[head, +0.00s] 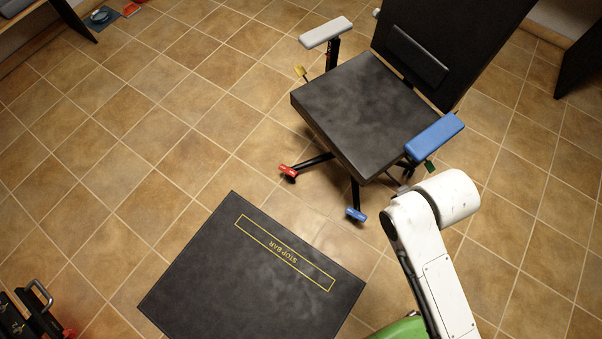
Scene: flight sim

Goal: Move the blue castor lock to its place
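The blue castor lock (356,215) is a small blue piece on the castor at the end of one leg of the black office chair (355,105). It sits low, just above the tiled floor, below the front edge of the seat. A similar red castor lock (287,170) is on the leg to its left. My white arm comes in from the bottom right, and its rounded white joint is to the right of the blue lock, apart from it in the picture. My gripper is not visible, so its state does not show.
The chair has a blue armrest (435,137), a grey armrest (326,32) and a yellow lever (300,72). A dark mat marked STOP BAR (220,290) lies in front. Dark equipment with a handle (38,305) is at lower left. Open tiled floor spreads to the left.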

